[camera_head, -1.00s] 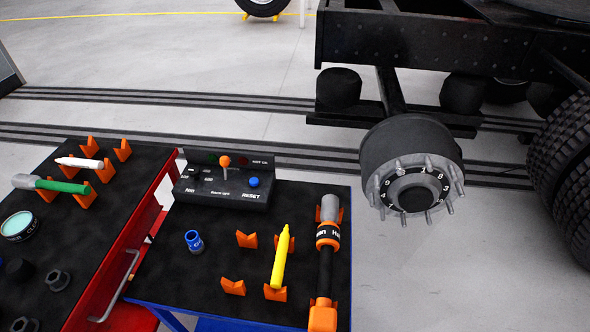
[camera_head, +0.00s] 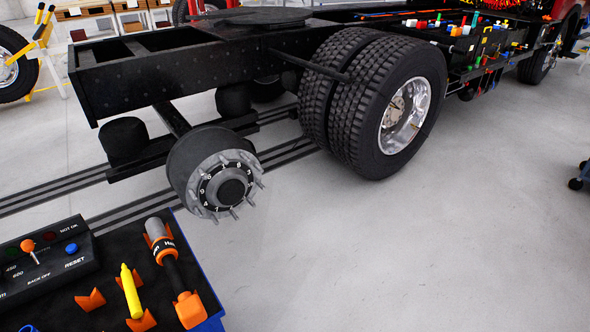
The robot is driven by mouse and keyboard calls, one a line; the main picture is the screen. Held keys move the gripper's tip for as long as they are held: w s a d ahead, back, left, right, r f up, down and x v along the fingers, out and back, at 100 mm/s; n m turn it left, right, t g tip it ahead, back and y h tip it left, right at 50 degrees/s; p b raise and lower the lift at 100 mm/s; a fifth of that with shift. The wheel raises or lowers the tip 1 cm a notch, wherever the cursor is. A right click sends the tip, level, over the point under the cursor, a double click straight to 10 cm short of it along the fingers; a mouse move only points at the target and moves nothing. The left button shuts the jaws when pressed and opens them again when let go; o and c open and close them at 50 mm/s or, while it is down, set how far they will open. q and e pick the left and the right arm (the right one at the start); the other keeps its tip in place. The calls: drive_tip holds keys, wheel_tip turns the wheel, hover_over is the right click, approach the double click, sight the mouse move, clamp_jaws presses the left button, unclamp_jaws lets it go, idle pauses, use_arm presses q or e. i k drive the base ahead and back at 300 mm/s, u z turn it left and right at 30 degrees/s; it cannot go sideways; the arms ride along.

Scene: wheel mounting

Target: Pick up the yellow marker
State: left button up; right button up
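The yellow marker (camera_head: 131,291) rests tilted on orange V-shaped holders on the black top of the blue cart (camera_head: 207,290), at the lower left of the head view. Its narrow tip points away from me. Neither of my grippers is in view.
An orange and black power tool (camera_head: 174,272) lies just right of the marker. A control box (camera_head: 45,262) with an orange-topped lever stands to its left. Beyond are a wheel hub (camera_head: 215,175) with studs and the truck's double tyres (camera_head: 375,100). Open floor lies to the right.

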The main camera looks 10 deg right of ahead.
sight(134, 302)
drive_tip(key=z, duration=0.35)
drive_tip(key=k, duration=0.6)
drive_tip(key=z, duration=1.05)
drive_tip(key=i, duration=1.45)
drive_tip(key=u, duration=1.35)
drive_tip(key=i, duration=0.75)
drive_tip(key=u, duration=0.8)
